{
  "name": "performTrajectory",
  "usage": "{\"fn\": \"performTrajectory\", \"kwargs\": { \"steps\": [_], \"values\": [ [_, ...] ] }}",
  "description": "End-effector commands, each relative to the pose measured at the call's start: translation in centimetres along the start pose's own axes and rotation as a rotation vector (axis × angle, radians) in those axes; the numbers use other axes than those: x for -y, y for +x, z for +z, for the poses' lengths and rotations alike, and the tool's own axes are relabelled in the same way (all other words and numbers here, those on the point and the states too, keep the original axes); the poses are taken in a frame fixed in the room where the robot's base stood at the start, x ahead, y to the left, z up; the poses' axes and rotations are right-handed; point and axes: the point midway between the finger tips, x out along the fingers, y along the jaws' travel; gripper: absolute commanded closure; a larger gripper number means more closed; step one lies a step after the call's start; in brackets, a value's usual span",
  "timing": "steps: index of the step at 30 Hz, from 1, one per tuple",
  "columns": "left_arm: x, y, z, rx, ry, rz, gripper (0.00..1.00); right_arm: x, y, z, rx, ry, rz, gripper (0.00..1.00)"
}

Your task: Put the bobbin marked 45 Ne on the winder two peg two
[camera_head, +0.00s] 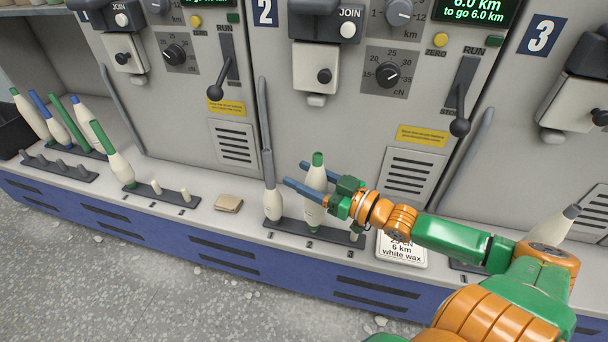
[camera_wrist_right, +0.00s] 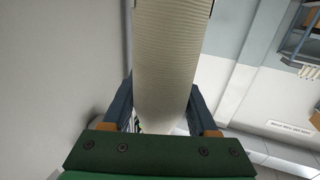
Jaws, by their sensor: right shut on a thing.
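My right gripper (camera_head: 304,176) is shut on a cream bobbin with a green top (camera_head: 315,182), which stands upright between the fingers. In the right wrist view the bobbin's wound body (camera_wrist_right: 168,60) lies between the two blue fingers (camera_wrist_right: 160,105). Its bottom is at peg two of the dark peg rail (camera_head: 285,229) before winder two; I cannot tell whether it rests on the rail. No 45 Ne mark is readable. Another cream bobbin with a grey top (camera_head: 271,195) stands on peg one, close on the left. My left gripper is out of view.
A card reading "6 km white wax" (camera_head: 402,248) stands right of the rail. A tan block (camera_head: 229,203) lies to its left. More bobbins stand on rails at the left, including a green-topped one (camera_head: 115,158). Winder two's lever (camera_head: 461,108) rises behind my arm.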

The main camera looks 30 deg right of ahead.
Motion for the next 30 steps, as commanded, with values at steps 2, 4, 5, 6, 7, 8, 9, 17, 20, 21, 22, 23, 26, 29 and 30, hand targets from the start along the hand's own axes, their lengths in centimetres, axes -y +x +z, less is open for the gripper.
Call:
{"fn": "performTrajectory", "kwargs": {
  "steps": [2, 4, 5, 6, 7, 8, 9, 17, 20, 21, 22, 23, 26, 29, 30],
  "values": [
    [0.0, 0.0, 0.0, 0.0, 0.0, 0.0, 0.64, 0.0, 0.0, 0.0, 0.0, 0.0, 0.0, 1.0],
    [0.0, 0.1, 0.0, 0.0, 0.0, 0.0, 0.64, 0.0, 0.0, 0.1, 0.0, 0.0, 0.0, 1.0],
    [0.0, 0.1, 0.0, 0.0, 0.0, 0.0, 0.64, 0.0, 0.0, 0.1, 0.0, 0.0, 0.0, 1.0],
    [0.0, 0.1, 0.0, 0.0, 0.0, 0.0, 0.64, 0.0, 0.0, 0.1, 0.0, 0.0, 0.0, 1.0],
    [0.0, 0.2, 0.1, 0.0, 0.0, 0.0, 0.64, 0.0, 0.0, 0.2, 0.0, 0.0, 0.0, 1.0],
    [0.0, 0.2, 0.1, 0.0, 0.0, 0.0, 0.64, 0.0, 0.0, 0.3, 0.0, 0.0, 0.0, 1.0],
    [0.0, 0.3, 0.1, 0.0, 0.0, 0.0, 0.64, 0.0, 0.0, 0.3, -0.001, 0.0, 0.0, 1.0],
    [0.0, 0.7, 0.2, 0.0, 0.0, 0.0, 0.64, 0.0, 0.0, 0.9, -0.001, 0.0, 0.0, 1.0],
    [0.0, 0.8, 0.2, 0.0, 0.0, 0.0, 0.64, 0.0, 0.0, 1.1, -0.001, 0.0, 0.0, 1.0],
    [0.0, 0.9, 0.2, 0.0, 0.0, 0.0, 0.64, 0.0, 0.0, 1.2, 0.0, 0.0, 0.0, 1.0],
    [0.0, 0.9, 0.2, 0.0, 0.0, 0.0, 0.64, 0.0, 0.0, 1.2, 0.0, 0.0, 0.0, 1.0],
    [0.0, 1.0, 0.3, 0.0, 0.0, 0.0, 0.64, 0.0, 0.0, 1.3, 0.0, 0.0, 0.0, 1.0],
    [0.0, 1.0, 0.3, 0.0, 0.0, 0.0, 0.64, 0.0, 0.0, 1.4, 0.0, 0.001, 0.0, 0.33],
    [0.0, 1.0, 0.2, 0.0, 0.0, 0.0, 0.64, 0.0, 0.0, 1.3, 0.0, 0.0, 0.0, 0.28],
    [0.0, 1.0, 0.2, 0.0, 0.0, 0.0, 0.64, 0.0, 0.0, 1.3, 0.0, 0.0, 0.0, 0.28]
  ]
}}
